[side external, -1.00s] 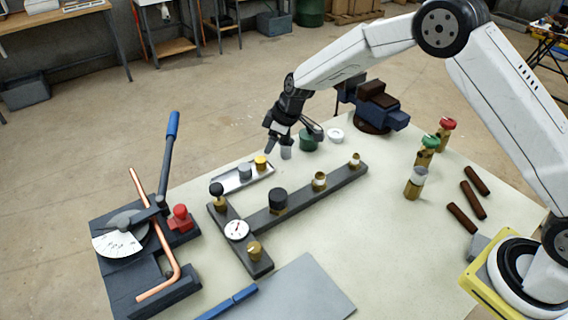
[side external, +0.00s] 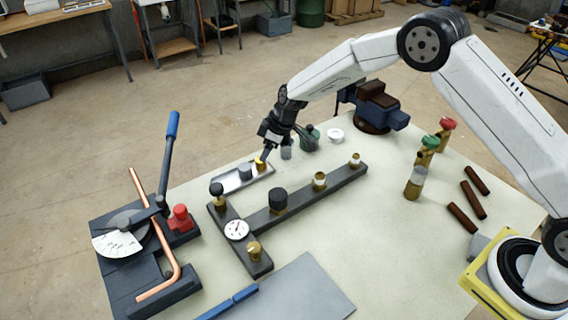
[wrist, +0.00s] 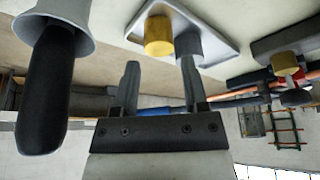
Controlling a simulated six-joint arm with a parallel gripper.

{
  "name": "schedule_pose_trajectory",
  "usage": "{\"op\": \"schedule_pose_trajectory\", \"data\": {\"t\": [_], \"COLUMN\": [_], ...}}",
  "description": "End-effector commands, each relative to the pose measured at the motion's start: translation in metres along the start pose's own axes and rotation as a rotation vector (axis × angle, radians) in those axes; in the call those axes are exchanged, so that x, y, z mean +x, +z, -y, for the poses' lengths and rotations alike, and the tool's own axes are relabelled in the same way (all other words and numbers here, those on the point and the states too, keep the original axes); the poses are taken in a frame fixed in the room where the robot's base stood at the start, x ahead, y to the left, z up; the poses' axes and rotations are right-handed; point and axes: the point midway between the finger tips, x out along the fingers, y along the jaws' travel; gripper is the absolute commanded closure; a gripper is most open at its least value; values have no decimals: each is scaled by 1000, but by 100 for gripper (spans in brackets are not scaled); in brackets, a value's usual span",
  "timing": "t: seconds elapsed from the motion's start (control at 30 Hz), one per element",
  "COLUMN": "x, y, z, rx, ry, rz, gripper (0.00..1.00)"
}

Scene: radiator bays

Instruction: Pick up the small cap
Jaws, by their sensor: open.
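A silver tray (side external: 228,184) lies on the table left of centre in the side view, and its edge also shows at the top of the wrist view (wrist: 222,30). A small brass-yellow cap (side external: 260,162) and a grey cap (side external: 245,172) stand in it. In the wrist view the yellow cap (wrist: 158,36) is just beyond the gap between my fingertips, and the grey cap (wrist: 190,48) is by the right fingertip. My gripper (wrist: 160,63) is open and nothing shows between its fingers. In the side view my gripper (side external: 266,153) is over the tray's right end, partly hiding the yellow cap.
A black handle (wrist: 45,90) fills the wrist view's left. A dark manifold (side external: 335,184) with fittings lies in front, and a pipe bender (side external: 122,262) is at left.

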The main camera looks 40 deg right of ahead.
Motion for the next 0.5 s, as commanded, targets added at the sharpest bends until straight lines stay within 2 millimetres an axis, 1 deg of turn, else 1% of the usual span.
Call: {"op": "schedule_pose_trajectory", "data": {"t": [0.33,0.5], "x": [33,44], "y": [-1,-1], "z": [-1,-1], "rx": [0,1], "ry": [-1,1], "rz": [1,1], "gripper": [44,44]}}
